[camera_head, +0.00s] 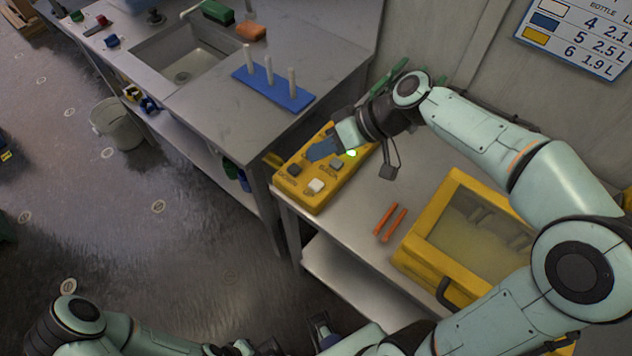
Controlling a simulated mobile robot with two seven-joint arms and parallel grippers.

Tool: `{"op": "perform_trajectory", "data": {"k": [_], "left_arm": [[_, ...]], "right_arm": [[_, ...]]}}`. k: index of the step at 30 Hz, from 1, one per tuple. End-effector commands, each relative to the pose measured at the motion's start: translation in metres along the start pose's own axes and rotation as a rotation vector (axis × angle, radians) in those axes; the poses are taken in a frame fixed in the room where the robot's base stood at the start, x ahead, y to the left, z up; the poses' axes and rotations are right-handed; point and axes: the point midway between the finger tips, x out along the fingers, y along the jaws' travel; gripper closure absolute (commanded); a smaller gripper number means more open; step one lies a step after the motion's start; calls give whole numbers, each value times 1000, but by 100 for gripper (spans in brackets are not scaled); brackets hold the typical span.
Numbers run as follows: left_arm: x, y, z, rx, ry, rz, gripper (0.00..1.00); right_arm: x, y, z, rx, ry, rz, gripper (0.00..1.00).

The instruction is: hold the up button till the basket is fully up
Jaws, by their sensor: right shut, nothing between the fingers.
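A yellow control box (318,196) lies on the side table at the middle of the head view. It carries a white button (316,186), a grey button (337,164) and a lit green light (351,153). My right gripper (322,150) is shut and empty, with its blue fingertips over the far left part of the box. The button under the fingertips is hidden, and I cannot tell whether they touch it. The labels on the box are too small to read surely. My left arm shows at the bottom edge; its gripper is not clearly visible. No basket is recognisable.
Two orange sticks (389,221) and a yellow case with a clear lid (470,235) lie on the table, right of the control box. A counter with a sink (181,75) and a blue peg rack (272,86) stands to the left. A grey bucket (118,124) stands on the floor.

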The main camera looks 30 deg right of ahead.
Motion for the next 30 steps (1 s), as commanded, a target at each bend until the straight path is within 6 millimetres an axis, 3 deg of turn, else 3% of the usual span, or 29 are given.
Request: {"op": "perform_trajectory", "data": {"k": [15,30], "left_arm": [[50,-16,-7,-1,15,2,100],[53,-15,-13,1,33,6,100]], "right_arm": [[50,37,37,1,-1,1,100],[54,40,40,0,0,0,100]]}}
